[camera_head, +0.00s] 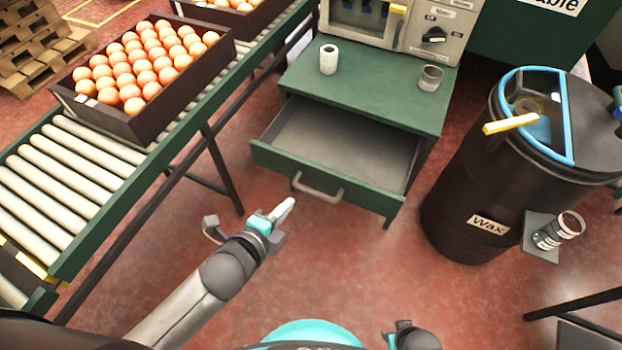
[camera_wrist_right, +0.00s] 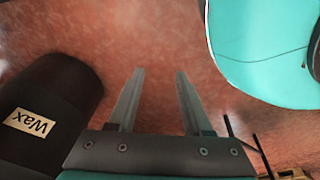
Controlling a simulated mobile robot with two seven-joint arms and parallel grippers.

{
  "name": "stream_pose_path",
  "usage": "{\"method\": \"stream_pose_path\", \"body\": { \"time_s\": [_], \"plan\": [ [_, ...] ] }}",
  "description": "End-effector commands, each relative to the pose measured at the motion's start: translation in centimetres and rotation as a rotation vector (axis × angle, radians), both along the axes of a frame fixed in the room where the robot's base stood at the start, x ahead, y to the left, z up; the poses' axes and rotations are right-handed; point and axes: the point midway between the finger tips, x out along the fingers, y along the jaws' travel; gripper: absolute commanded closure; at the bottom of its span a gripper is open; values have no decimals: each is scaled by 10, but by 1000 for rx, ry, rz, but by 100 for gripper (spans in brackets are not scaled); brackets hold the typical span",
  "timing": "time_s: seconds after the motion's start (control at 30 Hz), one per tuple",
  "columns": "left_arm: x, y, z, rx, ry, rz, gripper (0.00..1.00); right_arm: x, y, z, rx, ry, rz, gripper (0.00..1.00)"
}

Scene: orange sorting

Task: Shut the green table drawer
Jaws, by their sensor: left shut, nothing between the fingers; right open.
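The green table (camera_head: 365,85) stands ahead with its drawer (camera_head: 340,183) pulled well out. The drawer's inside looks empty, and a grey bar handle (camera_head: 318,190) is on its front. My left gripper (camera_head: 285,209) is shut and empty, in front of the drawer and just left of the handle in the picture, apparently apart from it. My right gripper is low at the bottom of the head view, where its fingers are hard to see. In the right wrist view my right gripper (camera_wrist_right: 155,85) is open with nothing between its fingers, above the red floor.
A roller conveyor (camera_head: 85,150) with a dark crate (camera_head: 150,122) of oranges runs along the left. A black wax barrel (camera_head: 460,195) stands right of the table. A white cup (camera_head: 328,59) and a grey cup (camera_head: 430,78) sit on the tabletop. Floor before the drawer is clear.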

Motion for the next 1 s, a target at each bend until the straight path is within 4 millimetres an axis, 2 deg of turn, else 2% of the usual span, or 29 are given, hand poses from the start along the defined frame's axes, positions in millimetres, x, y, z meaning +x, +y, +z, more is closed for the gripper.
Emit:
{"method": "stream_pose_path", "body": {
  "time_s": [0.37, 1.0],
  "plan": [
    [23, -8, -17, 0, 2, 3, 100, 18, 14, 14, 14, -5, -2, 50],
    [68, -24, -45, -3, 4, 5, 100, 45, 36, 61, 39, -15, -7, 50]
  ]
}}
